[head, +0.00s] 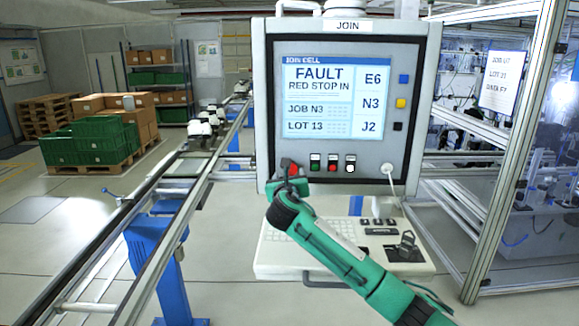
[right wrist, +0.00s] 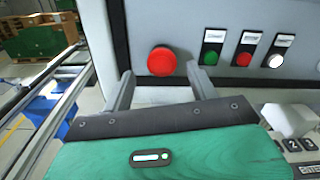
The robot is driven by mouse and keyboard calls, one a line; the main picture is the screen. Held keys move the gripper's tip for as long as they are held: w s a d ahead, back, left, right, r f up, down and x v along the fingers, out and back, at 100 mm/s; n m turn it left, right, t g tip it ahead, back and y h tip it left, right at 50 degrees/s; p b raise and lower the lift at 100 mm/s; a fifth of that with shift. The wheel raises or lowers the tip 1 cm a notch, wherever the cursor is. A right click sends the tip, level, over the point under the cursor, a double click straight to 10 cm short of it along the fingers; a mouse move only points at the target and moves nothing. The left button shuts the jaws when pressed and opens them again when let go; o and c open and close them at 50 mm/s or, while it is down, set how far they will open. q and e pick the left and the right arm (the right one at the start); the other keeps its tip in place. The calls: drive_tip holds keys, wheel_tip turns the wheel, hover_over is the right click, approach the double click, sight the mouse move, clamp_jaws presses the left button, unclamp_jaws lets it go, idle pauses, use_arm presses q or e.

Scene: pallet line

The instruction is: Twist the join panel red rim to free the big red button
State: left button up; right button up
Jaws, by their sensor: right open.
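The join panel (head: 425,75) is a grey box with a lit screen (head: 335,97) reading "FAULT RED STOP IN". The big red button (right wrist: 161,61) is a round red knob at the panel's lower left. In the head view the button (head: 294,170) is partly hidden behind my right gripper (head: 288,178). In the right wrist view my right gripper (right wrist: 160,78) is open, with one finger on each side just below the button and a gap around it. I cannot tell a separate rim from the button face. My left gripper is not in view.
Small green (right wrist: 211,55), red (right wrist: 243,58) and white (right wrist: 274,60) buttons sit right of the big button. A keyboard shelf (head: 285,245) juts out below the panel. A conveyor rail (head: 200,190) runs at left, and a metal frame (head: 515,150) stands at right.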

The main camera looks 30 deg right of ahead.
drive_tip(key=shift+w+d+r+p, duration=0.25)
drive_tip(key=shift+w+d+p, duration=0.1)
drive_tip(key=shift+w+d, duration=0.6)
drive_tip(key=shift+w, duration=0.05)
drive_tip(key=shift+w+d+f, duration=0.15)
drive_tip(key=shift+w, duration=0.2)
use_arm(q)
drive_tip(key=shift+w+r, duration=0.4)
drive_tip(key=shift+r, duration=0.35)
use_arm(e)
drive_tip(key=c, duration=1)
